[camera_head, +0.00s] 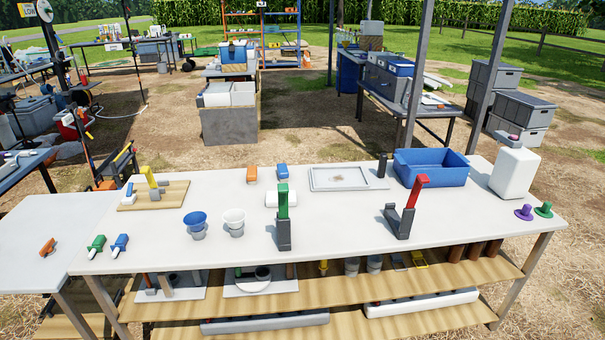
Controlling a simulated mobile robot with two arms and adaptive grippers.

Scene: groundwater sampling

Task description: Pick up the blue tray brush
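Several small blue items lie on the white table (340,235), and I cannot tell for certain which is the blue tray brush. A blue item with a pale end (120,244) lies at the front left, beside a similar green one (97,244). A blue block-shaped item (282,172) lies near the back edge, beside an orange one (252,174). A slim blue and white item (129,192) is at the left end of a wooden board (175,196). Neither of my grippers is in view.
A green-handled upright tool (283,220) and a red-handled one (407,208) stand on the table. Blue (195,222) and white (234,220) funnels, a blue bin (432,167) and a white jug (515,174) are also there. The front middle is mostly clear.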

